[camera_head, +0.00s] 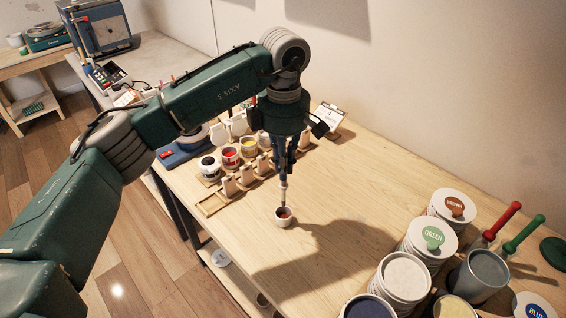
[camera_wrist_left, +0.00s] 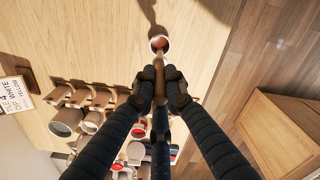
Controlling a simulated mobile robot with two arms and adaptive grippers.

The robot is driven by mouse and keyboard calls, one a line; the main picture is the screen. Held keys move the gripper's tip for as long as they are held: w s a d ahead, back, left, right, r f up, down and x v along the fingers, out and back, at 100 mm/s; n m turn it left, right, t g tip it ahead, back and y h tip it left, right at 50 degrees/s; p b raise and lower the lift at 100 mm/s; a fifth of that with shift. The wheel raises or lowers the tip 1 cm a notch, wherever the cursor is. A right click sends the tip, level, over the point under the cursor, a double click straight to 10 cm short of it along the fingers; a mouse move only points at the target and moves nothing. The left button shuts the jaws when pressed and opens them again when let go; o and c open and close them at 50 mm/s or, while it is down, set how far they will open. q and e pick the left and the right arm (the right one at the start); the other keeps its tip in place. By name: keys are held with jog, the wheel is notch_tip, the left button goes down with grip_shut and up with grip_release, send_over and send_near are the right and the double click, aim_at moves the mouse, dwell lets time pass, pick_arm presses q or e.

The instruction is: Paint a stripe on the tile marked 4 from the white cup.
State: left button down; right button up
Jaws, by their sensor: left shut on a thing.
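My left gripper (camera_head: 287,160) is shut on a slim upright brush (camera_head: 283,192); the wrist view also shows the gripper (camera_wrist_left: 160,88) around its handle (camera_wrist_left: 159,66). The brush's lower end is at a small white cup (camera_head: 283,222) with a reddish-brown inside, standing alone on the table. The cup also shows in the wrist view (camera_wrist_left: 152,43). I cannot tell whether the bristles touch its inside. Several pale tiles stand in a wooden rack (camera_head: 214,208) left of the cup; their numbers are not readable, so I cannot tell which is 4. My right gripper is not in view.
Paint cups with black (camera_head: 208,168), red (camera_head: 231,158) and yellow (camera_head: 248,148) stand behind the rack. A card (camera_head: 328,117) stands at the back. Large tubs, including one labelled green (camera_head: 416,240), crowd the right front. The table between cup and tubs is clear.

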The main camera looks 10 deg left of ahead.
aim_at(284, 185)
pick_arm(q)
notch_tip(284, 185, down, 2)
jog(key=shift+f+b, duration=0.1)
jog(key=shift+b, duration=0.3)
jog(key=shift+f+b, duration=1.75)
jog(key=shift+f, duration=0.45)
